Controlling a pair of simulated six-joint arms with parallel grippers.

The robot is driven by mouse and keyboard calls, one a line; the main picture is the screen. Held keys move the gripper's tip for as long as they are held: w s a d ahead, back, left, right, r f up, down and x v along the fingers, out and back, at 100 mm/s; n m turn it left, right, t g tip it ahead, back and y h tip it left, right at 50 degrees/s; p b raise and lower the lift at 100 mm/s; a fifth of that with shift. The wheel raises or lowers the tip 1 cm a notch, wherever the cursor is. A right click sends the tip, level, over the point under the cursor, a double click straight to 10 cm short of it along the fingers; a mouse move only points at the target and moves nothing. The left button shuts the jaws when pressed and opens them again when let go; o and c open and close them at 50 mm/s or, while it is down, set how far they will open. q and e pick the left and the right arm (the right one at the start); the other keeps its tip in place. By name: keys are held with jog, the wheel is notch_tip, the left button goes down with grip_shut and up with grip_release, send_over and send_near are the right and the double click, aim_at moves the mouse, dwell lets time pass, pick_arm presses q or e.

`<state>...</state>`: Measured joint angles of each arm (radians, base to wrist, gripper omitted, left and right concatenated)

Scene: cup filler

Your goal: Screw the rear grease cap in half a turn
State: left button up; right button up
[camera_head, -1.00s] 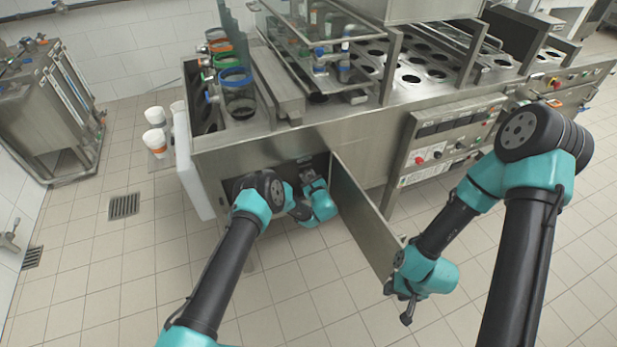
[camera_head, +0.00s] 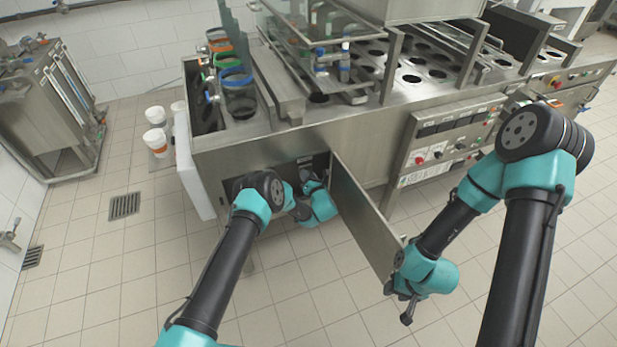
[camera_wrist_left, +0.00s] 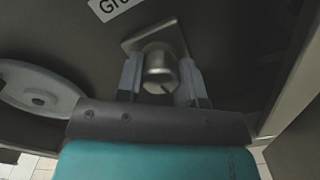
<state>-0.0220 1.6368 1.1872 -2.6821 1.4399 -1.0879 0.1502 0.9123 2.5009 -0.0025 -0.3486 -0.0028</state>
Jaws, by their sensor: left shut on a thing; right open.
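The grease cap (camera_wrist_left: 158,82) is a short round metal cap on a square metal base (camera_wrist_left: 155,38), in the left wrist view. A dark slot mark shows on its lower face. My left gripper (camera_wrist_left: 160,78) has its two grey fingers on either side of the cap and is shut on it. In the head view my left gripper (camera_head: 315,186) reaches into the open compartment under the machine, and the cap is hidden there. My right gripper (camera_head: 405,305) is open and empty, low in front of the open cabinet door (camera_head: 362,215).
A partly cut-off white label (camera_wrist_left: 108,8) is on the dark panel beside the cap. A grey round part (camera_wrist_left: 38,88) lies to the left of the gripper. The door stands open between my two arms. The tiled floor in front is clear.

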pick_arm(q)
jog(key=shift+m, duration=0.8)
jog(key=o, duration=0.9)
jog(key=shift+s, duration=0.1)
jog(key=v, duration=1.7)
jog(key=shift+s, duration=0.15)
